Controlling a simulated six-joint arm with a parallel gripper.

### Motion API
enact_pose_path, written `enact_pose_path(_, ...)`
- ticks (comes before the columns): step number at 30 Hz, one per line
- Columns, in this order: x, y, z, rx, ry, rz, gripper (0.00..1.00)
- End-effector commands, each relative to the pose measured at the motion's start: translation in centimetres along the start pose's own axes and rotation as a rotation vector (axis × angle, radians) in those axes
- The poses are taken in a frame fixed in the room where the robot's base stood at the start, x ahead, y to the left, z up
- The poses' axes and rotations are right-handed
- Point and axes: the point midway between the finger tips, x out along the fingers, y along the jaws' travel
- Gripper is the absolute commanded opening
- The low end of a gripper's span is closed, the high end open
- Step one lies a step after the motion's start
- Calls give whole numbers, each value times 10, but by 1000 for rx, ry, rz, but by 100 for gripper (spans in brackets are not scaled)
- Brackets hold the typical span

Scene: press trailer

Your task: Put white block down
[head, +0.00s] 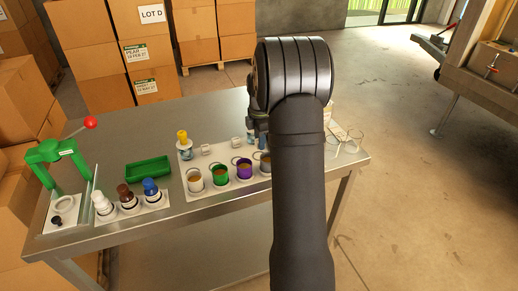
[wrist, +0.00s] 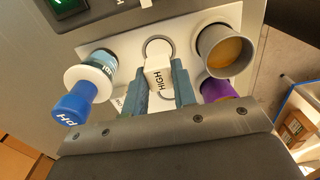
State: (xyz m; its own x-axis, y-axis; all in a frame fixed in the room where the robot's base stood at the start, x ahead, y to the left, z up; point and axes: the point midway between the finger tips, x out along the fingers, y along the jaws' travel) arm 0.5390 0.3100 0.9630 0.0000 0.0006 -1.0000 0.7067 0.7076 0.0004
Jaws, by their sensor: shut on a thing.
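A white block (wrist: 158,74) marked "HIGH" sits between the two teal fingers of my gripper (wrist: 162,88) in the wrist view. My gripper is shut on it. The block is in front of a dark ring (wrist: 158,47) on a white board (wrist: 125,45) and overlaps its lower edge; I cannot tell whether the block touches the board. In the head view my arm hides the held block and most of my gripper (head: 258,138). Two other white blocks, one at left (head: 207,149) and one at right (head: 237,142), are on the board behind the cups.
A grey cup (wrist: 222,48) and a purple cup (wrist: 218,89) stand close right of my gripper; a blue-capped bottle (wrist: 76,102) is close left. On the metal table are a green press (head: 60,152), a green tray (head: 149,171) and several bottles. Boxes stand behind.

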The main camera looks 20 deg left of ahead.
Motion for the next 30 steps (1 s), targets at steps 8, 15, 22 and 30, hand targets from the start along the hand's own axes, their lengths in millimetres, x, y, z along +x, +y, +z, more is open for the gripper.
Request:
enact_pose_path(8,26,2,-2,0,1,-3,3)
enact_pose_path(15,42,2,-2,0,0,1,3)
enact_pose_path(22,45,2,-2,0,0,0,3)
enact_pose_path(30,45,2,-2,0,0,0,47)
